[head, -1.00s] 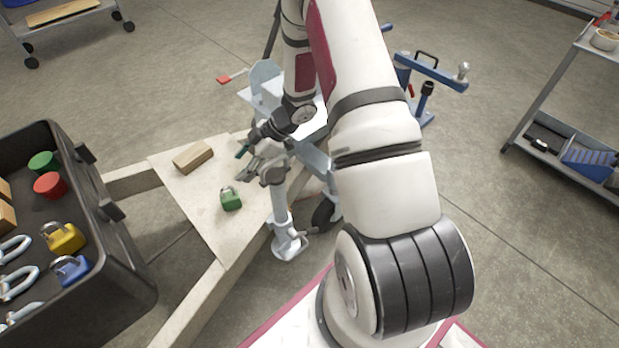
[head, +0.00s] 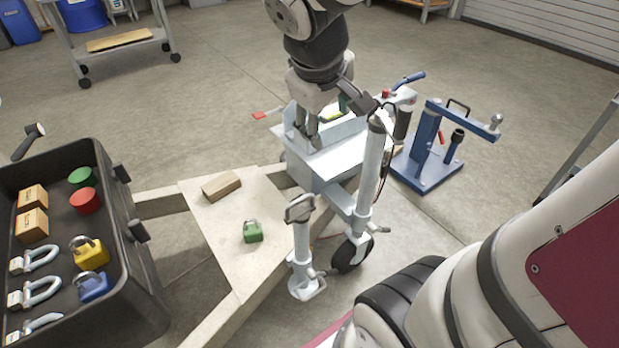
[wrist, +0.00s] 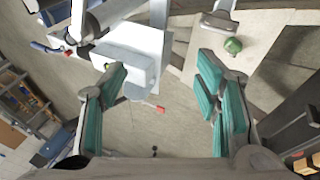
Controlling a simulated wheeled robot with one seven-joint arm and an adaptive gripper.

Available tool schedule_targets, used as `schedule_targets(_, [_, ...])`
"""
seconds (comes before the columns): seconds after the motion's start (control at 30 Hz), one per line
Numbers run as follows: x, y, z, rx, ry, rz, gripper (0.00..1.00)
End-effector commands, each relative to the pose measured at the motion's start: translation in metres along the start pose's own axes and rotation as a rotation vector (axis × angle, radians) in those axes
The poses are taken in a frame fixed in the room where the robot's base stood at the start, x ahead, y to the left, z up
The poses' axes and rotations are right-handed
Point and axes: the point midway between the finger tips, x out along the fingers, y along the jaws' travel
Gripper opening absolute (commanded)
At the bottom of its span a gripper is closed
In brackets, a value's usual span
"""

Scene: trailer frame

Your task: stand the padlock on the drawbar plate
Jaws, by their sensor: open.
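A green padlock (head: 253,232) stands upright, shackle up, on the pale triangular drawbar plate (head: 228,262), right of the plate's middle. It also shows in the wrist view (wrist: 233,46) at the upper right. My gripper (head: 328,118) is farther back, over the white box behind the plate, clear of the padlock. In the wrist view my gripper (wrist: 161,92) has its teal pads wide apart, with nothing between them.
A wooden block (head: 221,186) lies on the plate. The upright jockey-wheel post (head: 370,170) and a shorter clamp post (head: 302,245) stand right of the padlock. An open black case (head: 150,285) at left holds yellow and blue padlocks, shackles and other items. A blue stand (head: 428,165) is farther right.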

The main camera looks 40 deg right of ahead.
Motion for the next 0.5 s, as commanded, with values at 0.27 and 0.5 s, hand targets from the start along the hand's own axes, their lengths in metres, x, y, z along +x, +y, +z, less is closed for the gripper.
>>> schedule_targets(0.27, [-0.073,-0.074,0.117,0.144,-0.165,-0.227,0.57])
schedule_targets(0.5, [-0.103,-0.116,0.172,0.157,-0.250,-0.377,0.57])
